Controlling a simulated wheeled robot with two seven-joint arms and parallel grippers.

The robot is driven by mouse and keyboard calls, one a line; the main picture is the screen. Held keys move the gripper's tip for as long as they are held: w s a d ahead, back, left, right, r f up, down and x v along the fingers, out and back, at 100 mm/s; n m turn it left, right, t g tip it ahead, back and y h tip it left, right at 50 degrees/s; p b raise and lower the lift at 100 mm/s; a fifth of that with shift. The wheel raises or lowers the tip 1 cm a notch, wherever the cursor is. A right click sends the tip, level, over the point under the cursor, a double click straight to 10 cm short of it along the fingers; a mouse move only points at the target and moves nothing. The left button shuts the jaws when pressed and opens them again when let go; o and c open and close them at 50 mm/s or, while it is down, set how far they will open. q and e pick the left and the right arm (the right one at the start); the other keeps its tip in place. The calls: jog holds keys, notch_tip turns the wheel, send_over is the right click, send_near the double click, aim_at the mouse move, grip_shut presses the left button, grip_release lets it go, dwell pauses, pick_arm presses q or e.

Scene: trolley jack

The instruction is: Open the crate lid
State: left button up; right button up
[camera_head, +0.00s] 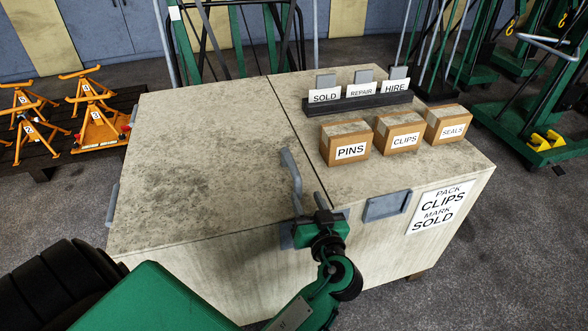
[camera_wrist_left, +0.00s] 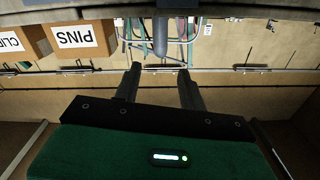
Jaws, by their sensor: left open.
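A pale, stained wooden crate (camera_head: 445,235) fills the middle of the head view. A dark seam splits its top, with a broad bare lid panel (camera_head: 190,150) on the left. A bent grey handle (camera_head: 291,168) stands up near the panel's front right corner. My left gripper (camera_head: 321,200) is at the front edge, just right of and below this handle. In the left wrist view my left gripper (camera_wrist_left: 160,84) has its two fingers apart with nothing clearly between them. I cannot tell whether it touches the handle. The lid lies flat. My right gripper is not in view.
On the right part of the top stand boxes marked PINS (camera_head: 345,141), CLIPS (camera_head: 397,131) and SEALS (camera_head: 446,124), and a dark card rack (camera_head: 358,103). A grey recessed plate (camera_head: 387,205) is on the front face. Orange stands (camera_head: 98,125) are at left.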

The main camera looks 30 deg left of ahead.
aim_at(294, 167)
pick_arm(q)
jog(key=x, duration=1.1)
jog(key=shift+w+a+p, duration=0.15)
jog(key=shift+a+p, duration=0.05)
jog(key=shift+p, duration=0.15)
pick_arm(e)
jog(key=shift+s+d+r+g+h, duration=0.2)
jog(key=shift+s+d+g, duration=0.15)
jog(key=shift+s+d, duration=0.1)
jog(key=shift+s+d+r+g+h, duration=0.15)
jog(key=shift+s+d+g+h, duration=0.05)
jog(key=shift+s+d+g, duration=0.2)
pick_arm(q)
jog(key=shift+c, duration=0.3)
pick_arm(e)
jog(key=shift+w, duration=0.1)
pick_arm(q)
grip_shut()
